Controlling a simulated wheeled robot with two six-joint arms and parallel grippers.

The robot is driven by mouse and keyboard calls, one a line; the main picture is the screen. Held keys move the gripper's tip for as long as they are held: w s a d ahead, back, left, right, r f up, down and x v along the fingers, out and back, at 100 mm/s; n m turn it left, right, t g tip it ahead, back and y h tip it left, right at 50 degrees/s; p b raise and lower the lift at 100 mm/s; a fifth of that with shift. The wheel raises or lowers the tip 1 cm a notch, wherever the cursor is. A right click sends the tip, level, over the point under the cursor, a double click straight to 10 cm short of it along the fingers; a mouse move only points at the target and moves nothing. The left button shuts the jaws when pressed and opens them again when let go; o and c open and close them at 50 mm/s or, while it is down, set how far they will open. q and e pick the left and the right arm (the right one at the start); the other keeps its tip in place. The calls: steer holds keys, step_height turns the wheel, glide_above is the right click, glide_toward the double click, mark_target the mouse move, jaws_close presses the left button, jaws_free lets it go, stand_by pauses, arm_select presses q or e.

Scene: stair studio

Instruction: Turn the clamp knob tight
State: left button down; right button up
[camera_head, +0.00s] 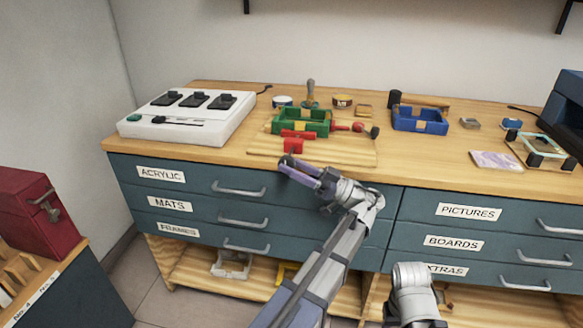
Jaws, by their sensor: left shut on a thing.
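A red clamp (293,145) sits at the front of a wooden board (345,152) on the workbench, just before a green frame (318,124). My left gripper (289,161) reaches up to the front edge of the bench, its purple fingers pointing at the clamp. It is shut on the small dark clamp knob at the near end of the red clamp. The fingers hide most of the knob, so its turn angle cannot be seen. Part of my right arm shows low at the right; its gripper is out of view.
A blue tray (420,121) stands further right, and a white switch box (190,116) at the left. Drawers with handles (238,189) line the bench front. A red case (38,212) stands at lower left.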

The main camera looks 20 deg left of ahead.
arm_select(q)
steer(key=c, duration=0.9)
jaws_free()
steer(key=shift+s+d, duration=0.1)
steer(key=shift+s, duration=0.25)
steer(key=shift+o, duration=1.3)
steer(key=shift+d+r, duration=0.1)
steer(key=shift+r, duration=0.05)
steer(key=shift+w, duration=0.1)
steer(key=shift+w+d+f, duration=0.1)
steer(key=shift+d+f, duration=0.05)
steer(key=shift+f, duration=0.05)
steer(key=b+v, duration=0.3)
steer(key=v, duration=0.4)
